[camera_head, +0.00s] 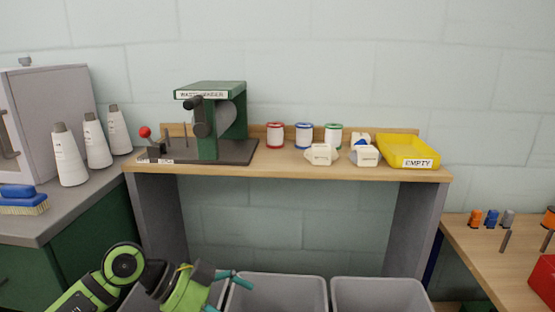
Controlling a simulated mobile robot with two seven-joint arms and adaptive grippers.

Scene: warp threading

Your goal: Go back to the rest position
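My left gripper (230,296) is low in the head view, left of centre, on a green and black arm that comes in from the lower left. Its teal fingers stand apart with nothing between them; the lower finger is cut by the picture's bottom edge. It is in front of the grey bins and below the wooden shelf (300,172), touching nothing that I can see. My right gripper is not in view.
The shelf holds a green winder (222,88), several spools (304,135), white cartons (320,154) and a yellow tray (408,150) labelled EMPTY. Grey bins (276,293) stand below. White cones (68,155) and a blue brush (20,199) are left; a red box (543,280) is right.

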